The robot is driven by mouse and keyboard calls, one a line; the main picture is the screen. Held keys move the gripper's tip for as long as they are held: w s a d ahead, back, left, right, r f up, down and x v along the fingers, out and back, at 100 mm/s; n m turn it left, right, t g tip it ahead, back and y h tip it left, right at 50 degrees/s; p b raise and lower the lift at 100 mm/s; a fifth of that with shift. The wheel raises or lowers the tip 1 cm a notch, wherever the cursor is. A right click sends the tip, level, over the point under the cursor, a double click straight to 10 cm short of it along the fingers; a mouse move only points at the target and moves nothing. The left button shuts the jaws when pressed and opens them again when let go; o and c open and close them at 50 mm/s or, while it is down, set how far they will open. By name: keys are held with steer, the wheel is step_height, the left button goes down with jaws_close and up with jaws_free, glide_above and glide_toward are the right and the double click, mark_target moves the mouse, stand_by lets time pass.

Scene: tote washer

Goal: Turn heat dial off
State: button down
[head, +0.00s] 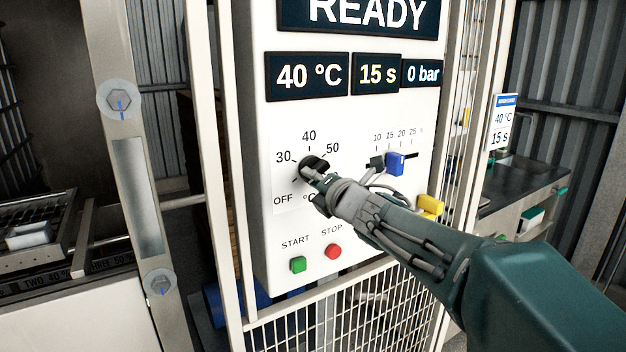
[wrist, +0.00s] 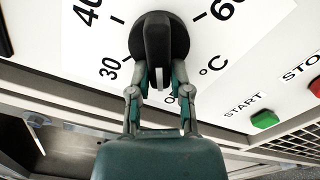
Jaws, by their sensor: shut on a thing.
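The heat dial is a round black knob with a raised grip bar (head: 313,162) on the white control panel, ringed by OFF, 30, 40 and 50 marks. In the wrist view the knob (wrist: 158,22) fills the top middle, between the 30, 40 and 60 marks. My gripper (head: 318,178) reaches in from the lower right. In the wrist view its two fingers (wrist: 159,80) are shut on the lower end of the grip bar, one on each side. The OFF mark is mostly hidden there by my gripper. The display (head: 307,76) reads 40 °C. Which mark the dial points at is unclear.
A green START button (head: 298,264) and a red STOP button (head: 333,251) lie below the dial. A blue slider (head: 395,163) sits to its right, under a 10 to 25 scale, with a yellow handle (head: 431,206) lower. White frame posts and mesh surround the panel.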

steer(key=c, duration=0.6)
jaws_free()
steer(key=shift+f, duration=0.35)
steer(key=shift+o, duration=0.2)
steer(key=shift+a+r, duration=0.1)
steer(key=shift+a, duration=0.05)
steer(key=v, duration=1.2)
steer(key=shift+w, duration=0.1)
